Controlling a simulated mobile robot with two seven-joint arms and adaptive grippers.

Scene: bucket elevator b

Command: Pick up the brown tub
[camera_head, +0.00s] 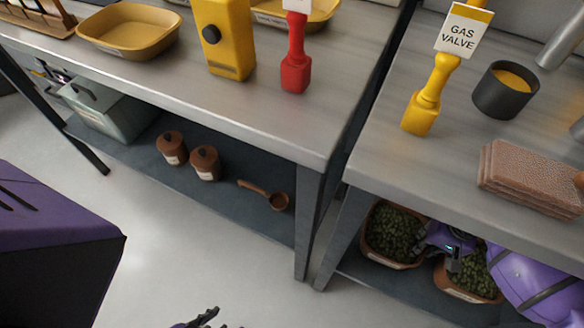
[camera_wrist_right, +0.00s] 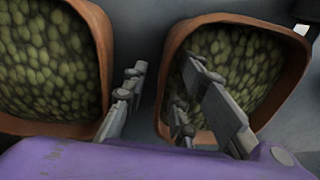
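Two brown tubs filled with green pellets or cones sit on the shelf under the right table: one at left (camera_head: 368,259), one at right (camera_head: 450,291). In the right wrist view, one tub (camera_wrist_right: 102,50) is at left and the other (camera_wrist_right: 161,95) at right. My right gripper (camera_head: 445,240) is between the tubs in the head view. In the wrist view it is open (camera_wrist_right: 165,67), one finger in the gap between tubs and the other over the right tub's opening, with that tub's near wall between them. Contact is unclear. My left gripper (camera_head: 207,320) shows only partly at the bottom edge.
The right tabletop (camera_head: 385,165) is above the tubs and carries a stack of brown slabs (camera_head: 525,178), a dark cup (camera_head: 503,95) and a yellow gas valve handle (camera_head: 430,95). A table leg (camera_head: 340,235) stands left of the tubs. The floor (camera_head: 200,255) is clear.

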